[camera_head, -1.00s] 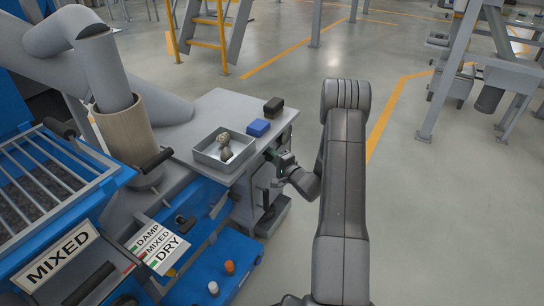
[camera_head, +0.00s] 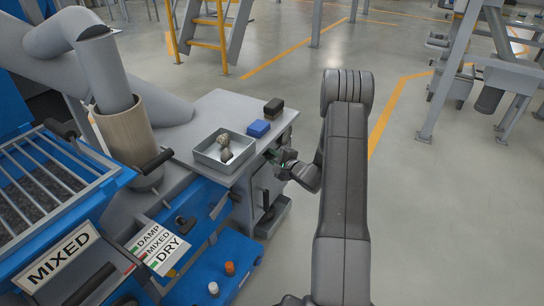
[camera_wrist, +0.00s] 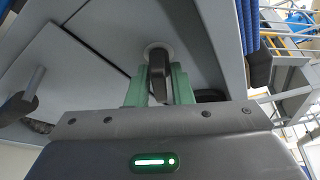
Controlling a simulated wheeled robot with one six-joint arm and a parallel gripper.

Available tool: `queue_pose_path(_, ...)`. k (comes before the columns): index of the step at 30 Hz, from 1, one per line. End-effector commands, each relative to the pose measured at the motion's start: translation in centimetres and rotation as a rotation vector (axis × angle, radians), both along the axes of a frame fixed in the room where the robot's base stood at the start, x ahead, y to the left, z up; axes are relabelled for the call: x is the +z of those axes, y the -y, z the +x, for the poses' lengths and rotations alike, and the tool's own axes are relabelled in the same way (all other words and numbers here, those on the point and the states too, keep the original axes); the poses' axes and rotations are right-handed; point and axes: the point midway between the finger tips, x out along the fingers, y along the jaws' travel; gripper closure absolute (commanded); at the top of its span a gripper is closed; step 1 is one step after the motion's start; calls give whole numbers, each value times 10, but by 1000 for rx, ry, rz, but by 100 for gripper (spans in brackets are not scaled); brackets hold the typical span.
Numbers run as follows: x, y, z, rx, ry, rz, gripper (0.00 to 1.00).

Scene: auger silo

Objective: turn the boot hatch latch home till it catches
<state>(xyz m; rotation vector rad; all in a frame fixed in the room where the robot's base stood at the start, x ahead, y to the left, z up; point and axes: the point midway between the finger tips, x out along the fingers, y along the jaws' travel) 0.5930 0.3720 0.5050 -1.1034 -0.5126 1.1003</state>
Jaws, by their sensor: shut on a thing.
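My gripper (camera_wrist: 160,88) has green fingers closed on both sides of a dark latch lever (camera_wrist: 159,66). The lever hangs from a round pale boss on a grey surface in the wrist view. A grey panel (camera_wrist: 75,62), likely the hatch, lies left of it with a dark seam along its edge. In the head view my gripper (camera_head: 282,163) is at the right side of the grey cabinet (camera_head: 246,190), below its top. The latch is too small and covered to make out there, and I cannot tell whether it has caught.
A metal tray (camera_head: 212,163) with lumps in it, a blue block (camera_head: 258,128) and a dark block (camera_head: 274,107) are on the cabinet top. A grey knob (camera_wrist: 32,88) sticks out from the panel.

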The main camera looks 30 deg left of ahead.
Motion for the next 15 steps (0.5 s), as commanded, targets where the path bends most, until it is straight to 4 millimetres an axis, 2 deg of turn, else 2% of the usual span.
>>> queue_pose_path(15, 3, 0, 0, 2, -489, 35, 100)
